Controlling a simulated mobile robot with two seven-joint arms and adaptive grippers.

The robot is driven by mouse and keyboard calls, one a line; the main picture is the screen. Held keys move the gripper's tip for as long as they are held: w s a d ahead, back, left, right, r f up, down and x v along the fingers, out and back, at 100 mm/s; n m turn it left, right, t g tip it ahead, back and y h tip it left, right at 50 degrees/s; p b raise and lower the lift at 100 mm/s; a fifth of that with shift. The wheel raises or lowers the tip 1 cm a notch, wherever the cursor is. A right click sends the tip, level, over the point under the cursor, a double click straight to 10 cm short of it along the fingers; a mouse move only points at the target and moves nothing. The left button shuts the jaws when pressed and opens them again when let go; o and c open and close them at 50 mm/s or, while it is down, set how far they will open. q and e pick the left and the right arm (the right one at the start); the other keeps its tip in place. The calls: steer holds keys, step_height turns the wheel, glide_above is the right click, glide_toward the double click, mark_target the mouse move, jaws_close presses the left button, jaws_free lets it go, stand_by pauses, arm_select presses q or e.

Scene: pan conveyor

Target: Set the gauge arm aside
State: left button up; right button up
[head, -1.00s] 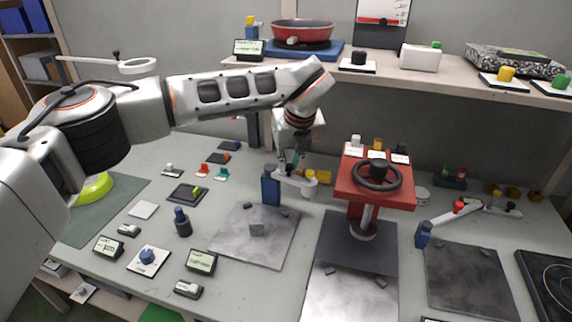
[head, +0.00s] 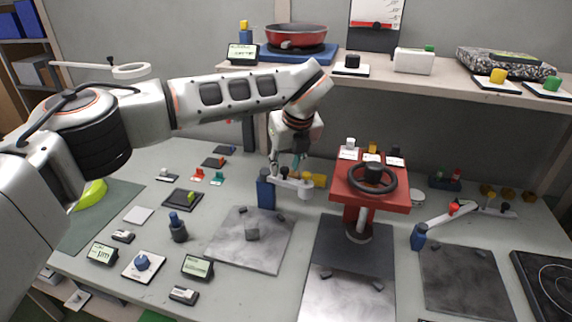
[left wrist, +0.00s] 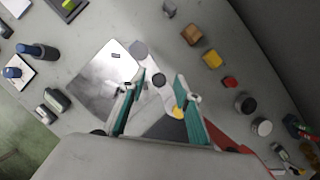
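The nearer gauge arm (head: 290,184) is a pale link on a blue post (head: 265,194), with a white cylindrical end, beside the grey plate (head: 225,240). In the left wrist view the pale gauge arm (left wrist: 155,88) has a dark knob and a yellow part, and lies between my fingers. My left gripper (head: 288,160) hangs just above it in the head view. Its green fingers are spread apart in the left wrist view (left wrist: 166,80), and no grip on the arm shows. A second gauge arm (head: 445,216) with a red knob stands at the right. My right gripper is out of view.
A red press with a black handwheel (head: 372,178) stands just right of the gauge arm. Several small blocks lie behind it. A shelf (head: 350,80) with a red pan (head: 296,36) runs above the back. Small displays and knobs stand at the front left.

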arm_select(q)
steer(key=shift+r, duration=0.1)
steer(key=v, duration=1.2)
